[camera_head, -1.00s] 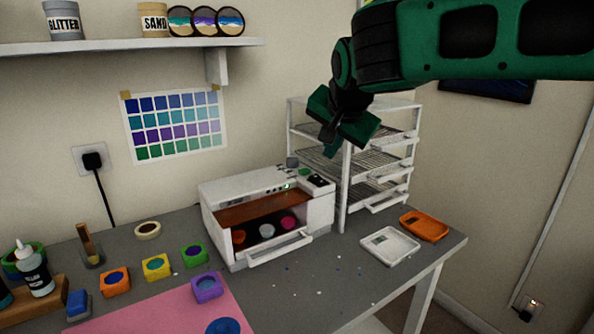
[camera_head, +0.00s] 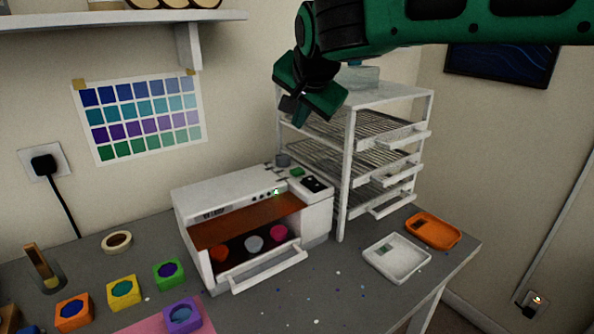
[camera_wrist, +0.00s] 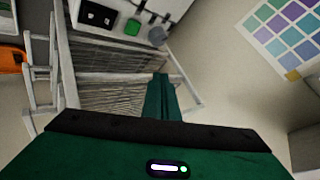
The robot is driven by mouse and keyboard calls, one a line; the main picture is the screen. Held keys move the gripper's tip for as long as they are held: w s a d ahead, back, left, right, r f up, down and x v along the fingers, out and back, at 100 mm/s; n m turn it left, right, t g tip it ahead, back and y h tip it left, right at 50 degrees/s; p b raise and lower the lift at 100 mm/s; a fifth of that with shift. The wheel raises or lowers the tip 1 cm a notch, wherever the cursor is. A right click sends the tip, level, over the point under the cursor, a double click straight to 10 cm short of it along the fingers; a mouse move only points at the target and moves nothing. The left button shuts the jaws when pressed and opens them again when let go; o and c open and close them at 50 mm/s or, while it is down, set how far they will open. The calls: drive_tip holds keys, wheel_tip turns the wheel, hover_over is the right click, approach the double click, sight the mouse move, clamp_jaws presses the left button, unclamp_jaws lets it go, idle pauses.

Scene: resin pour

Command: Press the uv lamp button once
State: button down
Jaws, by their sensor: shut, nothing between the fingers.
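The uv lamp (camera_head: 235,185) is a white box on the grey table, with an orange window and a small lit green spot on its front. Orange, white and pink pieces sit inside its open front. On its right top are a green button (camera_head: 297,171), a black switch panel (camera_head: 313,184) and a grey knob (camera_head: 283,160). The wrist view also shows the green button (camera_wrist: 132,27), panel and knob near its top edge. My gripper (camera_head: 291,108) is shut and empty, in the air above the lamp's right rear; its fingers (camera_wrist: 160,85) touch nothing visible.
A white wire rack (camera_head: 347,150) stands close to the lamp's right, under my arm. A white tray (camera_head: 397,258) and an orange tray (camera_head: 433,231) lie at the right. Several coloured molds (camera_head: 123,292) lie at the front left. A colour chart (camera_head: 140,118) hangs behind.

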hover_over(298, 173)
wheel_tip(298, 173, down, 8)
drive_tip(key=shift+w+f, duration=0.15)
drive_tip(key=shift+f, duration=0.25)
drive_tip(key=shift+f, duration=0.15)
idle(2.1)
drive_tip(key=shift+f, duration=0.25)
drive_tip(key=shift+f, duration=0.4)
idle(0.8)
drive_tip(key=shift+r, duration=0.85)
drive_tip(key=shift+r, duration=0.1)
